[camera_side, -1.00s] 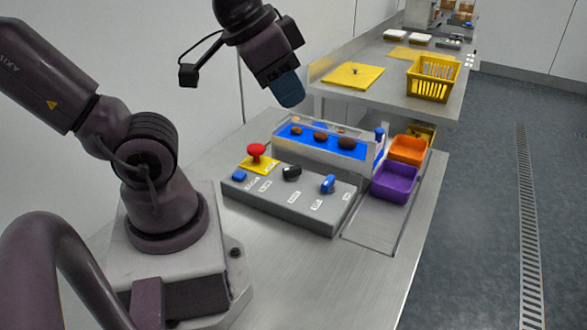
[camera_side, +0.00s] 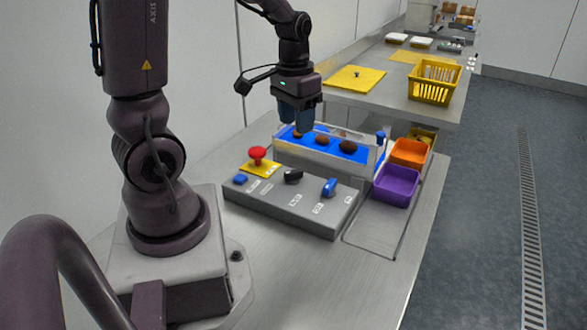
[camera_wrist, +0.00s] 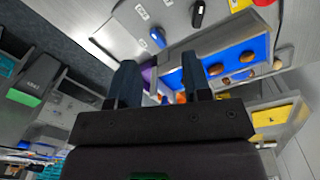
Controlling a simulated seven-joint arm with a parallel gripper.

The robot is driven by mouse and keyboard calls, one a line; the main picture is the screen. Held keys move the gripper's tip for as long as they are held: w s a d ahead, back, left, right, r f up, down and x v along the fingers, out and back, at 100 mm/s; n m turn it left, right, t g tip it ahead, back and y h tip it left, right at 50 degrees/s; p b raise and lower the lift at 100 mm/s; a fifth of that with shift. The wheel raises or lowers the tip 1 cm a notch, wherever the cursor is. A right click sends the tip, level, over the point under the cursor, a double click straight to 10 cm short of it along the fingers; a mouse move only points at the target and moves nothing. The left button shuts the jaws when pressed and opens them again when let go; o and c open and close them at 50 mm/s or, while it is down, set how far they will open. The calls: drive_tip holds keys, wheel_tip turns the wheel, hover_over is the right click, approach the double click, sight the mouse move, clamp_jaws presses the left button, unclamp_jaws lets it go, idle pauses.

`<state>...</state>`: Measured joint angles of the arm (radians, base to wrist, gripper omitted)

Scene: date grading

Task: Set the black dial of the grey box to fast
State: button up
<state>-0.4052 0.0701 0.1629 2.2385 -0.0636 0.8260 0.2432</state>
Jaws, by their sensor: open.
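The grey box (camera_side: 275,206) lies on the steel table in the side view, with white labels on its top. Its black dial (camera_side: 293,176) sits in the middle of the top. The dial also shows at the top of the wrist view (camera_wrist: 198,14). A blue knob (camera_side: 330,187) is to its right and a smaller blue control (camera_side: 240,179) to its left. The label words are too small to read. My gripper (camera_side: 295,130) is open and empty, pointing down over the blue belt behind the box, above and apart from the dial. Its fingers (camera_wrist: 160,82) show in the wrist view.
A red mushroom button (camera_side: 257,155) on a yellow plate stands at the box's back left. The blue belt (camera_side: 328,153) carries several brown dates behind clear walls. Purple (camera_side: 397,186) and orange (camera_side: 409,152) bins stand right. The table's front is clear.

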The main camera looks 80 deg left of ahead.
hover_over(294, 171)
drive_tip(key=s+d, duration=0.2)
wheel_tip(294, 171, down, 4)
drive_tip(key=shift+w+a+f+m, duration=0.65)
drive_tip(key=shift+w+a+m, duration=0.3)
drive_tip(key=shift+a+m, duration=0.15)
wheel_tip(294, 171, down, 12)
drive_tip(key=shift+d+f, duration=0.1)
drive_tip(key=shift+f, duration=0.05)
clamp_jaws()
